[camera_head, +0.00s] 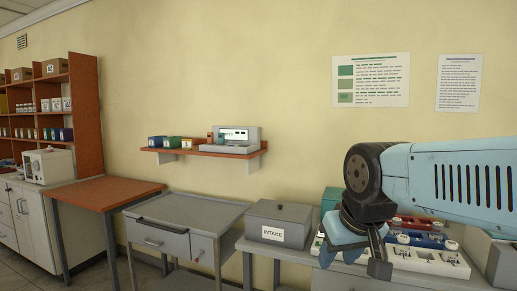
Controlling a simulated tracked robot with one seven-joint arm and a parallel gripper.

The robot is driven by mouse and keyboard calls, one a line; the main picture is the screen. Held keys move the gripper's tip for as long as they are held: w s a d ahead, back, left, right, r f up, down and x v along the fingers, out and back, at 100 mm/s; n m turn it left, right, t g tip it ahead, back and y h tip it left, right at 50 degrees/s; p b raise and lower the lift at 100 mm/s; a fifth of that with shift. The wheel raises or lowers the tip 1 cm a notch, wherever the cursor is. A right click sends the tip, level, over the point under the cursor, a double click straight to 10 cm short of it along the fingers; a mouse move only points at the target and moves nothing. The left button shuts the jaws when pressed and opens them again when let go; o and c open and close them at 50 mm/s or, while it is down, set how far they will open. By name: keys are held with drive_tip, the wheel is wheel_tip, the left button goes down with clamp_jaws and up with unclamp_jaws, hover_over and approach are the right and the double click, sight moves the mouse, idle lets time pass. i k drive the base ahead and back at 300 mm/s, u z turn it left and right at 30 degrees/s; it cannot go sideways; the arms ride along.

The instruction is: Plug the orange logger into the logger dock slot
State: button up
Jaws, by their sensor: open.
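I cannot make out an orange logger for certain. A small orange-brown item (210,138) stands on the wall shelf, too small to identify. Beside it is a grey device (238,138) with a lit screen and a flat base; I cannot tell whether it has the dock slot. My gripper (353,264) is open at the right, pointing down in front of the right-hand bench. I see nothing held between its fingers. My gripper and arm hide part of that bench.
A grey box labelled INTAKE (265,234) stands left of my gripper. White racks (440,262) with red and blue items are behind and right of it. A grey drawer cart (200,213) has a clear top. The orange wall shelf (205,151) also carries several small boxes.

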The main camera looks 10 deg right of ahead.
sight(210, 137)
drive_tip(key=z, duration=0.75)
drive_tip(key=k, duration=0.95)
drive_tip(key=z, duration=0.75)
drive_tip(key=i, duration=1.05)
drive_tip(key=u, duration=0.95)
drive_tip(key=i, duration=1.1)
drive_tip(key=u, duration=0.65)
drive_tip(key=i, duration=0.55)
drive_tip(key=u, duration=0.2)
drive_tip(key=k, duration=0.9)
drive_tip(key=u, duration=0.2)
drive_tip(key=i, duration=0.6)
